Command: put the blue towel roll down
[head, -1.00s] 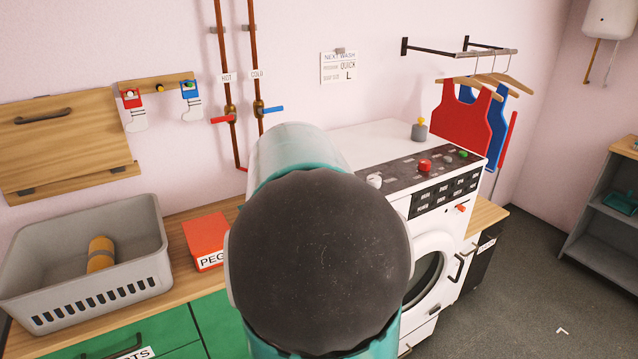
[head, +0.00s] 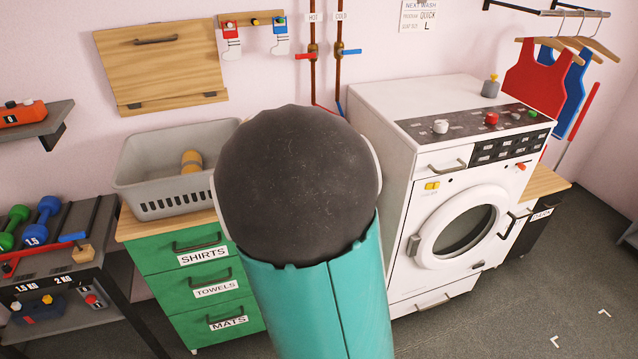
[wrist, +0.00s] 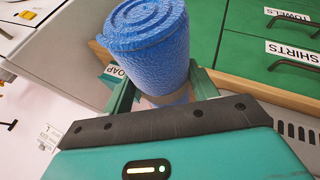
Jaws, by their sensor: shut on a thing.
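The blue towel roll (wrist: 150,45) shows large in the wrist view, its round spiral end toward the camera. My gripper (wrist: 160,92) is shut on it, with a green finger on either side. The roll's far end is hidden behind the gripper body. In the head view my own arm covers the middle, and neither the gripper nor the blue roll shows there.
A grey basket (head: 150,185) with an orange roll (head: 191,161) in it stands on the wooden counter (head: 128,227) above green drawers (head: 165,262). The white washing machine (head: 400,215) stands to the right. A dumbbell rack (head: 75,262) is at left. Grey floor at right is mostly clear.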

